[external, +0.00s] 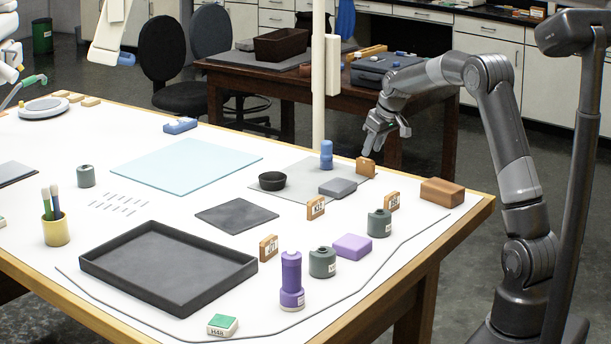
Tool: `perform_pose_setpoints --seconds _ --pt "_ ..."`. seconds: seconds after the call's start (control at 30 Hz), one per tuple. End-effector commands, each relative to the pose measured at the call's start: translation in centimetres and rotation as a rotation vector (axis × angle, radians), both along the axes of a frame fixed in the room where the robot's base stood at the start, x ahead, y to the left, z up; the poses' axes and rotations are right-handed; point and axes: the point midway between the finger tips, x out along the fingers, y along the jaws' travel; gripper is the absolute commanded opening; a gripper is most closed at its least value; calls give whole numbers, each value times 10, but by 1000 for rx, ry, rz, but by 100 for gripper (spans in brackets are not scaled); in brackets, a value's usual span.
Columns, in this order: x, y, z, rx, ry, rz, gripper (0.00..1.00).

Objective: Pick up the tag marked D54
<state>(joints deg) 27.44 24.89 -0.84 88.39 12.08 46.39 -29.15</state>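Several small wooden tags with white labels stand on the white table. One tag (365,168) stands at the back right, on the grey mat's edge. Others are a tag in the middle (316,208), a tag further right (391,201) and a tag at the black tray's right corner (268,248). Their labels are too small to read surely, so I cannot tell which is D54. My gripper (384,143) points down just above the back tag, its tip close to it. Whether they touch, and whether the fingers are open, I cannot tell.
A blue cylinder (326,155), a black bowl (271,181) and a grey block (338,188) are on the grey mat (300,170). A brown block (442,192) lies near the right edge. Grey-green jars (379,223), a purple block (352,246) and a purple bottle (291,280) stand in front.

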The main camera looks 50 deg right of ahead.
Motion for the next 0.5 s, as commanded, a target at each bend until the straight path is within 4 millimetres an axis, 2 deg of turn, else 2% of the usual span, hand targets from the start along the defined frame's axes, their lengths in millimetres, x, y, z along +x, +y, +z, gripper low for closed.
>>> perform_pose_setpoints --seconds 0.23,0.5 --pt "9 0 -19 1 1 0 38" --pt "25 -1 -53 1 2 0 38"
